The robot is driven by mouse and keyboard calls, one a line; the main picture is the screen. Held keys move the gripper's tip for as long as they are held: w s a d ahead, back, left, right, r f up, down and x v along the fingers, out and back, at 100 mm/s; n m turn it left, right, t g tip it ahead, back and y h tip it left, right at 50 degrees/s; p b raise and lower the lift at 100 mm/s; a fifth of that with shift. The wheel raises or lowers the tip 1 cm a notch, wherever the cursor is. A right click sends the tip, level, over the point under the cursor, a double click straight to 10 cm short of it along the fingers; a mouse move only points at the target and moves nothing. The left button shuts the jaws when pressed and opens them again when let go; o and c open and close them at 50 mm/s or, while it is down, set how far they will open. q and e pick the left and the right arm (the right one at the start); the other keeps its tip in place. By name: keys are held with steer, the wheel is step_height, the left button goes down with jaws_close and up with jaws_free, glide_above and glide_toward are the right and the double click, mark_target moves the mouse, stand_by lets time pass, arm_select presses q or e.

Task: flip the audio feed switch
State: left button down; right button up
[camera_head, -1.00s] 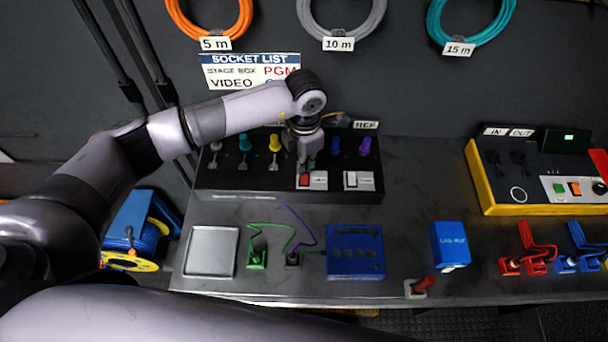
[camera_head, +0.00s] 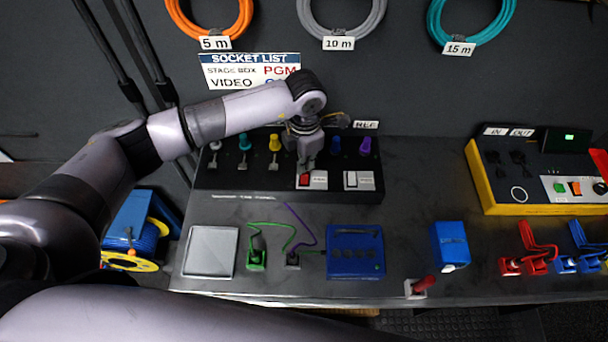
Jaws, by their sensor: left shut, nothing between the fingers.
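A black panel (camera_head: 220,183) stands at the back of the bench. Two white switch plates sit on its front right part. The left plate (camera_head: 320,179) carries a red rocker switch (camera_head: 304,179); the right plate (camera_head: 362,181) has a pale one. Their lettering is too small to read, so I cannot tell which is the audio feed switch. My left gripper (camera_head: 306,165) points down just behind and above the red rocker, shut and empty. I cannot tell whether its fingertips touch the rocker. My right gripper is out of view.
Coloured connectors (camera_head: 274,145) line the panel's back. A yellow-edged unit (camera_head: 477,180) stands at right. A blue box (camera_head: 355,250), a grey tray (camera_head: 210,252), a blue carton (camera_head: 450,246) and a red lever (camera_head: 424,283) sit along the front. Bare bench lies right of the panel.

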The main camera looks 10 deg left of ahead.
arm_select(q)
steer(key=shift+f+b, duration=0.95)
steer(key=shift+f, duration=0.15)
stand_by(0.3)
steer(key=shift+r, duration=0.1)
steer(key=shift+r+p, duration=1.9)
steer(key=shift+r, duration=1.6)
steer(key=shift+f, duration=0.1)
